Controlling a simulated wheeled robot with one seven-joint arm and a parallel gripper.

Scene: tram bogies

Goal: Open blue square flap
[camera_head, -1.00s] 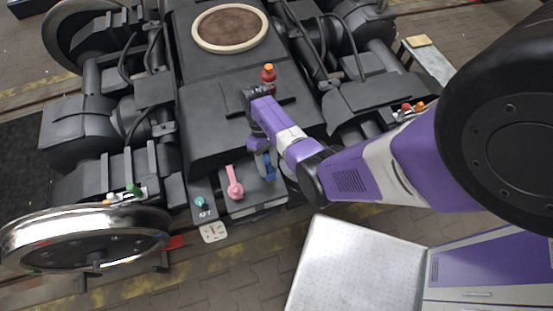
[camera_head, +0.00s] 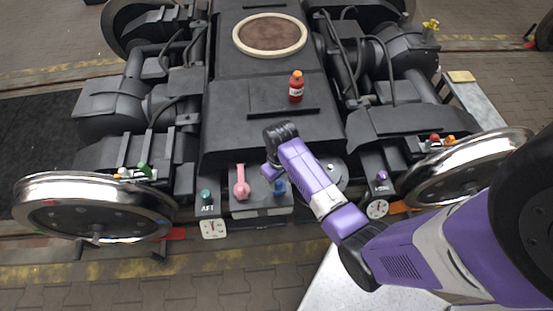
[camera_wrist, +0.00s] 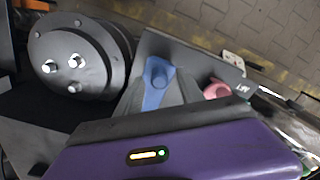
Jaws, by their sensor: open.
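A blue handle (camera_head: 279,187) stands on the dark front panel (camera_head: 262,206) of the bogie, right of a pink handle (camera_head: 241,184). In the wrist view the blue handle (camera_wrist: 157,84) is upright near the middle, with the pink one (camera_wrist: 216,89) to its right. I cannot make out a square outline of a flap around the blue handle. Contact with the handle cannot be told.
A red bottle with an orange cap (camera_head: 296,86) stands on the bogie top behind my arm. A round bolted cylinder (camera_wrist: 78,60) is left of the blue handle. Shiny wheels (camera_head: 95,207) flank the bogie.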

